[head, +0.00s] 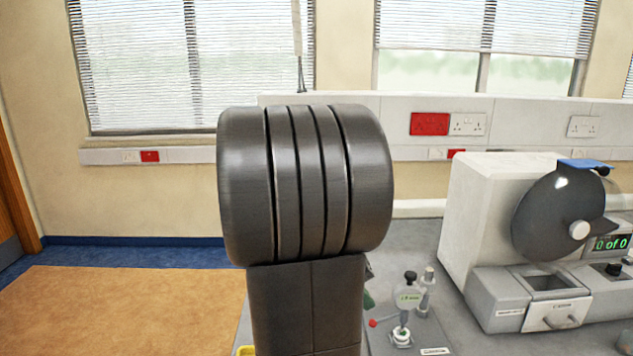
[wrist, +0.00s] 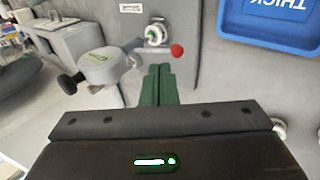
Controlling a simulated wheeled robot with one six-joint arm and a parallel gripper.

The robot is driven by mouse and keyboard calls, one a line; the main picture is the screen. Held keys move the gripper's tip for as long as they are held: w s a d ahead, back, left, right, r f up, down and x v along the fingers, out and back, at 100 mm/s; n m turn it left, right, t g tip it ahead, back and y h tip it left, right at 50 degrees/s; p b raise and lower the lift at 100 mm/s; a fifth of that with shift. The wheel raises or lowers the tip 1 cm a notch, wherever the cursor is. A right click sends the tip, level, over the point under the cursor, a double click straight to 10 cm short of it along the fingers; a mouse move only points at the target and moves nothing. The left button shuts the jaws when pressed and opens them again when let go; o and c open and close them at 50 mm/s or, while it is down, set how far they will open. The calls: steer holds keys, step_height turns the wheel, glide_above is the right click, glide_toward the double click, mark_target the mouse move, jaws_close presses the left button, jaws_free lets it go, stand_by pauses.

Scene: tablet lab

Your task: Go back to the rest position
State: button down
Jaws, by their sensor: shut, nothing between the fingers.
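My gripper (wrist: 158,84) shows in the wrist view with its two green fingers together, shut and empty. It points toward the base of a small bench gauge (wrist: 108,66), which has a red-knobbed lever (wrist: 176,50). I cannot tell the gap between the fingertips and the gauge. In the head view my dark arm fills the middle and hides most of the gripper. The gauge (head: 408,298) stands on the grey bench just right of my arm.
A white machine (head: 480,215) with a dark round drum (head: 555,215) and a "0 of 0" display stands at the right. A blue tray (wrist: 270,25) marked "THICK" lies at the wrist view's upper right. The floor at left (head: 120,310) is clear.

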steer(key=a+r+y+p, duration=0.1)
steer(key=a+r, duration=0.1)
steer(key=r, duration=0.5)
steer(key=s+a+r+y+p, duration=0.1)
steer(key=a+r+p, duration=0.1)
steer(key=r, duration=0.5)
steer(key=shift+a+r, duration=0.15)
steer(key=shift+a, duration=0.2)
steer(key=shift+s, duration=0.1)
